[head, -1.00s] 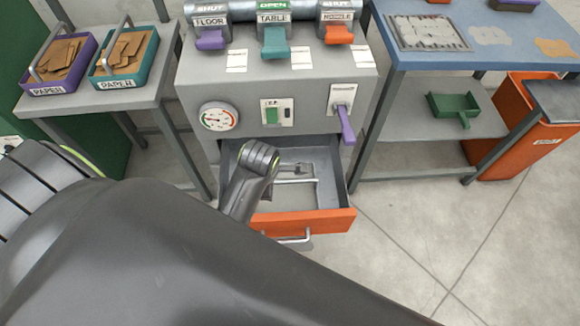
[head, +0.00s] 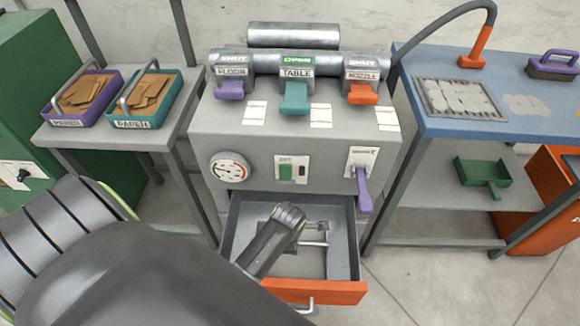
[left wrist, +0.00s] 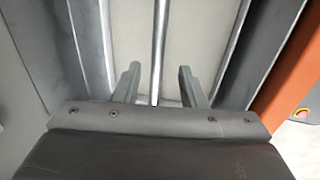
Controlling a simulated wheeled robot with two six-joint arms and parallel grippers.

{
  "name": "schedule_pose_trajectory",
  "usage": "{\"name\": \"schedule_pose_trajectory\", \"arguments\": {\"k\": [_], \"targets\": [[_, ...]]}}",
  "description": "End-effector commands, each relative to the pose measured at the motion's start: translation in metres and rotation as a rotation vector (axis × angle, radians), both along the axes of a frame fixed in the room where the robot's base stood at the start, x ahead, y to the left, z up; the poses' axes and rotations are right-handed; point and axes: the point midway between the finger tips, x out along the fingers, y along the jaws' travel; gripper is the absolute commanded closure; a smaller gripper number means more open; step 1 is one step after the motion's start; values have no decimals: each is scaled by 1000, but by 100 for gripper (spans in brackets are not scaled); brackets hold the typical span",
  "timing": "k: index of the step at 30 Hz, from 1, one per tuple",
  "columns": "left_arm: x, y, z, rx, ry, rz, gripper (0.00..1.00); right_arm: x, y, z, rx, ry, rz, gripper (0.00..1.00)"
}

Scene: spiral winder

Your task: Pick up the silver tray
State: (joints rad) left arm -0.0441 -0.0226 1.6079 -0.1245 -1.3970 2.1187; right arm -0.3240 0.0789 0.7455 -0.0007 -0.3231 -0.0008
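A silver-grey tray (head: 304,264) with a pale floor appears to lie inside the open drawer; where it ends and the drawer begins is hard to tell. A thin silver bar (head: 314,244), like a handle, crosses over it. My left gripper (head: 318,227) reaches down into the drawer at this bar, partly hidden by my wrist. In the left wrist view, its two fingers (left wrist: 157,84) are apart, with the silver bar (left wrist: 160,45) running between them and a gap on each side. My right gripper is not in view.
The drawer's orange front (head: 322,291) and grey side walls surround my gripper. Above is the grey machine (head: 240,150) with levers and a purple handle (head: 363,192). A blue table (head: 530,100) stands right, a grey table with paper baskets (head: 84,97) left.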

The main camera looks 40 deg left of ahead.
Motion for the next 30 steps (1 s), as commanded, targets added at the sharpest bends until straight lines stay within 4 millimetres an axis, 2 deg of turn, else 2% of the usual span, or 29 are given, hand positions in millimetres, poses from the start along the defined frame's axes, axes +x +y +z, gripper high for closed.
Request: {"name": "schedule_pose_trajectory", "arguments": {"k": [4, 13, 23, 30], "targets": [[2, 1, -9, 0, 1, -1, 62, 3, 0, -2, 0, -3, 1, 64], [11, 6, -48, 0, 2, 0, 62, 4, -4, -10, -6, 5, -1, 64], [12, 7, -52, -1, -1, 0, 62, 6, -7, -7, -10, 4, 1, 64], [12, 7, -52, -1, -1, 0, 94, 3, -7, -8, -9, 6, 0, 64]]}}
